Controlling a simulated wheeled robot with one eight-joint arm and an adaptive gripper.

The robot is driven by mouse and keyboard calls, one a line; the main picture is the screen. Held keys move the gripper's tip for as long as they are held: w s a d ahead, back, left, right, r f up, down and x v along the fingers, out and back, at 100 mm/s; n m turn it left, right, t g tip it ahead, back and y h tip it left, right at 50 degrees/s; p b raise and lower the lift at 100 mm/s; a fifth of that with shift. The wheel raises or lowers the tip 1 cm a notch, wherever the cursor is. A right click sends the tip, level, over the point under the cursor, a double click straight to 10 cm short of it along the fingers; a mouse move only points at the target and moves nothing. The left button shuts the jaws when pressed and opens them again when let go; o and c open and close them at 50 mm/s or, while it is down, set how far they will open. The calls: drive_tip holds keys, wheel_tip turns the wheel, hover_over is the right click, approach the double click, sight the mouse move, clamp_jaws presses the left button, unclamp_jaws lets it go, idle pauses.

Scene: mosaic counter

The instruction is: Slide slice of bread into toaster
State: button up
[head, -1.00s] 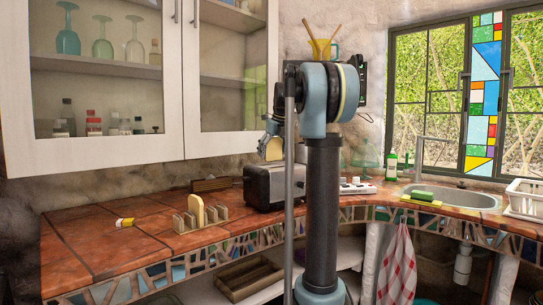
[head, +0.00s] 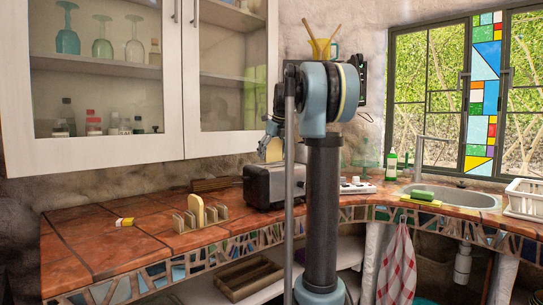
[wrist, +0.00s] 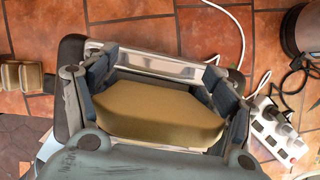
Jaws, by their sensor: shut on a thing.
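My gripper (wrist: 158,78) is shut on a slice of bread (wrist: 160,112), with a finger on each side of it. In the head view my gripper (head: 271,132) points down above the toaster, and the held slice (head: 273,150) shows just over the toaster's top. The dark toaster (head: 262,186) stands on the tiled counter. In the wrist view the toaster's metal top (wrist: 160,63) lies right under the slice. The slice's lower edge is hidden, so I cannot tell whether it is inside a slot.
A wooden rack (head: 218,213) with another bread slice (head: 196,208) stands left of the toaster. A white power strip (head: 356,188) with plugs and cords lies to its right. The cabinet (head: 95,90) hangs above.

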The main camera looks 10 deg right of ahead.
sight(275, 145)
drive_tip(key=shift+f, duration=1.25)
drive_tip(key=shift+o, duration=0.4)
drive_tip(key=shift+f, duration=0.2)
drive_tip(key=o, duration=0.7)
drive_tip(key=shift+w+f, duration=0.1)
drive_tip(key=shift+f, duration=0.05)
drive_tip(key=v, duration=1.2)
drive_tip(key=shift+w, duration=0.15)
